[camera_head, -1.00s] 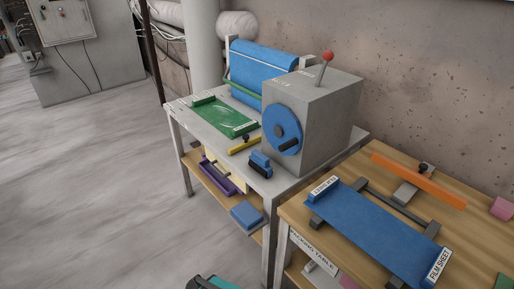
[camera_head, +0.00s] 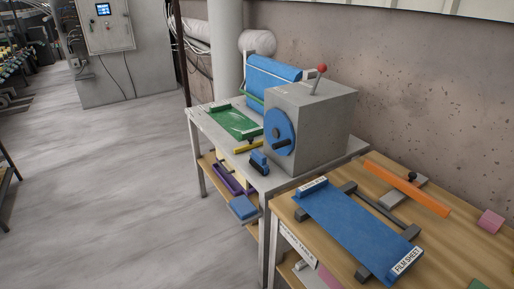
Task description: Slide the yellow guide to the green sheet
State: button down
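The yellow guide (camera_head: 243,147) is a short bar with a small dark knob near it. It lies on the grey table (camera_head: 204,127), close to the front end of the green sheet (camera_head: 233,121). I cannot tell whether it touches the sheet. The green sheet lies flat, with a darker green bar across its far end. The grey machine with a blue wheel (camera_head: 281,132) stands just to the right of the guide. My gripper is not in view.
A blue brush-like block (camera_head: 259,161) sits in front of the guide. A wooden table (camera_head: 461,239) at right holds a blue film sheet (camera_head: 355,221), an orange bar (camera_head: 406,188) and a pink block (camera_head: 491,221). The floor (camera_head: 110,180) at left is clear.

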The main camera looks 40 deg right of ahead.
aim_at(255, 143)
jog(key=u, duration=0.9)
jog(key=i, duration=1.3)
jog(key=z, duration=4.6)
jog(key=i, duration=0.1)
jog(key=u, duration=3.1)
